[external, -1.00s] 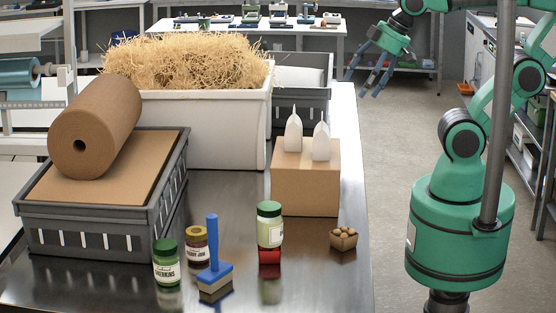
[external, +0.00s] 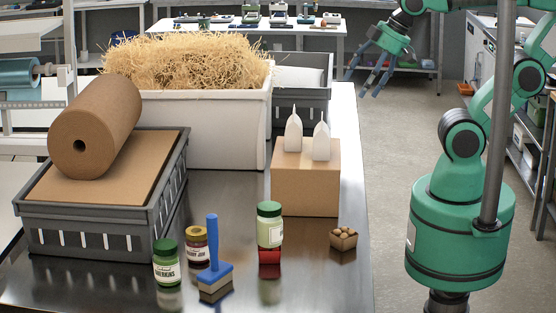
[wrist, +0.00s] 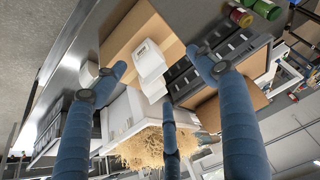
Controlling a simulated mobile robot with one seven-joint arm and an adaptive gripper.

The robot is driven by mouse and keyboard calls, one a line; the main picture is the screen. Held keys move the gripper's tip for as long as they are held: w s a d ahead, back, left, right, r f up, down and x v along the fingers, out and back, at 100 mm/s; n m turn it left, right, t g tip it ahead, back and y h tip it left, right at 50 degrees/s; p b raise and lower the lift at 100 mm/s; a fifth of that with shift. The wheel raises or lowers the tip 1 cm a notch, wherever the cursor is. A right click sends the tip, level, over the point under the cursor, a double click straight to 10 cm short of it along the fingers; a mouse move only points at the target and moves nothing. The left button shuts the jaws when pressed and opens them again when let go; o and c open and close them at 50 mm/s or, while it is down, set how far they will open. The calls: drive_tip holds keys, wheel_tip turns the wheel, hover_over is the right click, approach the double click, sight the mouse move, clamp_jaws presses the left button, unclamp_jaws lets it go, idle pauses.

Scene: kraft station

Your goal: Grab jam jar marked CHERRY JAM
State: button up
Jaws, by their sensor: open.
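The cherry jam jar (external: 196,249) is dark, with a pale label partly reading "RRY JAM". It stands upright on the metal table, partly hidden by the green-lidded gherkins jar (external: 166,264) in front and close to the blue-handled brush (external: 213,262). My gripper (external: 362,86) is open and empty, in the air beyond the table's right edge, far from the jar. In the wrist view its blue fingers (wrist: 158,78) are spread. Jars with green and red parts (wrist: 240,16) show at the top right there; their labels are unreadable.
Another green-lidded jar (external: 269,224) stands above a red-bodied one. The front right tabletop is mostly clear.

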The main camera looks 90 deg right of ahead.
drive_tip(key=w+a+r+g+p, duration=0.1)
drive_tip(key=w+a+r+p, duration=0.1)
drive_tip(key=w, duration=0.5)
drive_tip(key=w+a+r+p, duration=0.1)
drive_tip(key=w+a+r, duration=0.15)
drive_tip(key=w, duration=0.35)
drive_tip(key=g+p, duration=0.5)
drive_tip(key=p, duration=0.4)
hover_over(196, 230)
wheel_tip(196, 230, down, 24)
drive_tip(key=shift+a+f+n, duration=0.1)
drive_tip(key=shift+f+n, duration=0.3)
drive_tip(key=shift+s, duration=0.1)
drive_tip(key=shift+f+p, duration=0.35)
drive_tip(key=shift+f, duration=3.95)
